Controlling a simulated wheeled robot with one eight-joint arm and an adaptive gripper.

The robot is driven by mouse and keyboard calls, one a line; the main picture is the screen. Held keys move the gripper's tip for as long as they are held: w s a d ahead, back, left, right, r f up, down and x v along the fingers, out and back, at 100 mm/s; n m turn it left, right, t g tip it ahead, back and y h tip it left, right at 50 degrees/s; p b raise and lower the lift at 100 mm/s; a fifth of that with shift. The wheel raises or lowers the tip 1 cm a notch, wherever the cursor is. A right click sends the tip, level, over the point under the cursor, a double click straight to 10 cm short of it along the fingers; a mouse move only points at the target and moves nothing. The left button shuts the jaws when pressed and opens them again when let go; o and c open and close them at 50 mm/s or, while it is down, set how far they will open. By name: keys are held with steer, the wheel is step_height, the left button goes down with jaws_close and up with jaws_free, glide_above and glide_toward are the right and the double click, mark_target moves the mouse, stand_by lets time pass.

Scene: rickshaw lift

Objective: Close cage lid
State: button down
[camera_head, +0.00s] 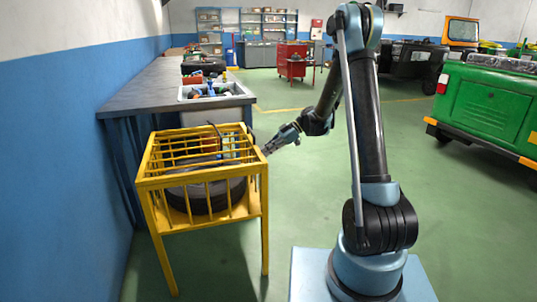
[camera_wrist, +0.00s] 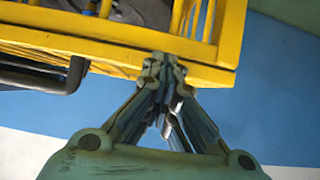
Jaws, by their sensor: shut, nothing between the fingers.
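The yellow cage (camera_head: 203,215) stands on legs at the left in the head view, with a black tire (camera_head: 205,195) inside. Yellow bars span its top and look about level; I cannot tell whether the lid is fully seated. My gripper (camera_head: 268,149) is beside the cage's right side, near the top rim. In the wrist view my gripper (camera_wrist: 163,68) has its fingertips together, right at the cage's yellow edge (camera_wrist: 205,72); I cannot tell whether they touch it. A black bent bar (camera_wrist: 45,78) runs along the cage edge at the left.
A grey workbench (camera_head: 145,88) runs along the blue wall behind the cage, with a white tray (camera_head: 187,98) of small items on it. A red tool cart (camera_head: 292,62) stands farther back. A green vehicle (camera_head: 490,105) is at the right.

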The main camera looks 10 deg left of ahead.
steer(key=w+d, duration=0.4)
steer(key=d, duration=0.5)
steer(key=s+d+r+m+t+h, duration=0.2)
steer(key=s+d+r+m, duration=0.35)
steer(key=s, duration=0.35)
steer(key=s+d+r+m+t+h, duration=0.25)
steer(key=s+d+r+m, duration=0.3)
steer(key=s, duration=0.35)
steer(key=s+d+f+m+t+h, duration=0.1)
steer(key=s+d+f+m+h, duration=0.2)
steer(key=s, duration=0.7)
steer(key=s+d+f+m+t+h, duration=0.1)
steer(key=s+d+f+m+h, duration=0.2)
steer(key=s+d+f+m, duration=0.2)
steer(key=s+d+m, duration=0.3)
steer(key=s+d, duration=0.2)
steer(key=shift+d+f+m, duration=0.2)
steer(key=shift+d+m, duration=0.05)
steer(key=shift+m, duration=0.05)
